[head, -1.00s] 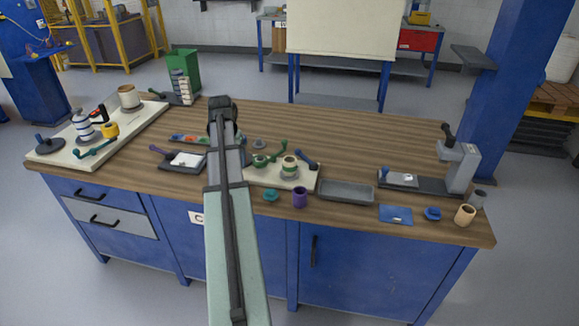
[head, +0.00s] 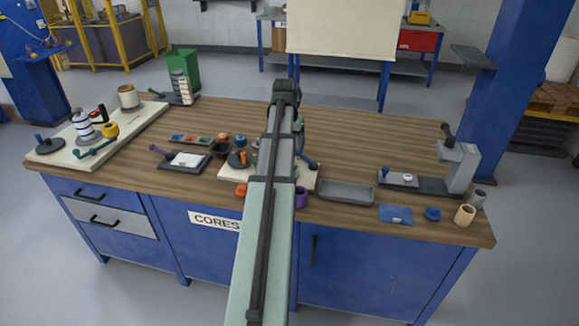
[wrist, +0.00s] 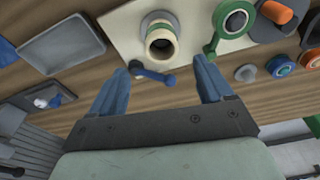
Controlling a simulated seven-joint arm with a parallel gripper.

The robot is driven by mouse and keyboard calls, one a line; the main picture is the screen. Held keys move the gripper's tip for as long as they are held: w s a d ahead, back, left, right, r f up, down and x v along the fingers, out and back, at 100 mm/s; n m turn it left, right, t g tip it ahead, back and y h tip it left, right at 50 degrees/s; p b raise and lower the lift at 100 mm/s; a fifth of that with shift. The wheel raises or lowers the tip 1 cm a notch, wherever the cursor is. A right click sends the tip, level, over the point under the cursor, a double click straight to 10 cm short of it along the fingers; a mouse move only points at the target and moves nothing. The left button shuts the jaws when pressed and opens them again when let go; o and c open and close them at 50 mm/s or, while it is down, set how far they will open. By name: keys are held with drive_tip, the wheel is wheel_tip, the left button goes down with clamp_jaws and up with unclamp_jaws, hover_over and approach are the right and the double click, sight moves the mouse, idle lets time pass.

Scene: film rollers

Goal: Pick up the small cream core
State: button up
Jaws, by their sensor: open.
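A small cream core (head: 465,214), a hollow upright cylinder, stands near the right front corner of the bench in the head view. A larger cream cylinder (head: 129,96) stands on the left board. My gripper (wrist: 161,65) is open and empty; the wrist view shows its two blue fingers spread apart above the bench. Beyond the fingertips is a cream roller with a green band (wrist: 160,42) on a pale board, with a blue lever (wrist: 150,74) in front of it. In the head view my arm hides the fingers and much of that board.
A grey tray (head: 346,193) and a grey press (head: 455,166) stand nearby. The back right of the bench is clear.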

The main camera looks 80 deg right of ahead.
drive_tip(key=shift+d+f, duration=0.25)
drive_tip(key=shift+f, duration=1.35)
drive_tip(key=shift+d+f, duration=0.2)
drive_tip(key=shift+f, duration=1.4)
drive_tip(key=shift+d+f, duration=0.25)
drive_tip(key=shift+f, duration=1.35)
drive_tip(key=shift+c, duration=0.2)
drive_tip(key=c, duration=1)
